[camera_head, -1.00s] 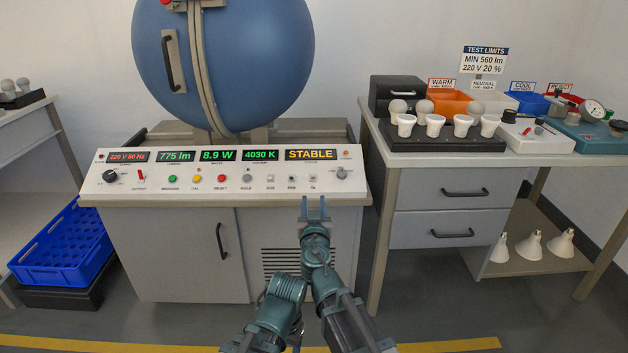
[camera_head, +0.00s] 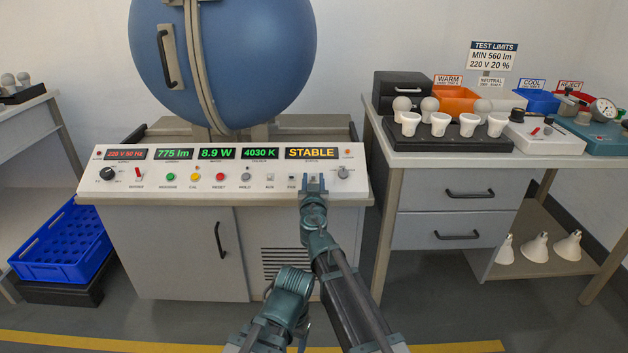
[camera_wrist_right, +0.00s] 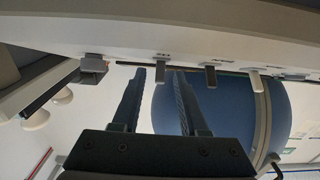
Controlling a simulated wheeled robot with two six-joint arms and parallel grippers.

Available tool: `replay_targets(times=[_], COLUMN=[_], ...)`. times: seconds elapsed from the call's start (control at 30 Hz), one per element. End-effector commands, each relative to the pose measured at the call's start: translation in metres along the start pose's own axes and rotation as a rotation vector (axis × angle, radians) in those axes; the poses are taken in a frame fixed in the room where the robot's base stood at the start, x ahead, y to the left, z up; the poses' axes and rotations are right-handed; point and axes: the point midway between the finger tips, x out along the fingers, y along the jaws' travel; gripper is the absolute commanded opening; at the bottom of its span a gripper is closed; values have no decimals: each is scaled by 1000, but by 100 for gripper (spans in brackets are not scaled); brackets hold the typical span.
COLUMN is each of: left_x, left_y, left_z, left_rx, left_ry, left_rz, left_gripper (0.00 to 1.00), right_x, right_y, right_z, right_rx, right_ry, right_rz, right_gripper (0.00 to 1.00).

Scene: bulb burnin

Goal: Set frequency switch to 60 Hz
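The control panel (camera_head: 122,182) of the console has a red display (camera_head: 127,154) reading 220 V 50 Hz. A row of small toggle switches sits toward its right end; their labels are too small to read surely, so I cannot tell which one sets frequency. My right gripper (camera_head: 313,178) is at the panel's front, over the rightmost small toggle. In the right wrist view, the picture is upside down and the open fingers (camera_wrist_right: 159,71) point at that toggle (camera_wrist_right: 161,65), which shows in line with the gap between their tips. Contact cannot be told. My left gripper is not visible.
A grey knob (camera_head: 343,172) sits just right of the gripper. Another toggle (camera_wrist_right: 210,75) lies close beside it in the wrist view. A blue sphere (camera_head: 225,60) stands behind the panel. A side table (camera_head: 400,160) with bulbs is at the right.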

Motion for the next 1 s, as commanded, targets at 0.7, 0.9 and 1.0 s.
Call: replay_targets(times=[0.7, 0.9, 1.0], left_x=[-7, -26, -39], left_y=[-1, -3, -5], left_z=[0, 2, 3], left_rx=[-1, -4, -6], left_ry=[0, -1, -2], left_rz=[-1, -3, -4], left_gripper=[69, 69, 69], right_x=[0, 1, 2], right_y=[0, 0, 0], right_z=[-3, -9, -12], right_rx=[2, 3, 2], right_ry=[-19, -79, -125], right_rz=[0, 1, 1], right_gripper=[0, 0, 0])
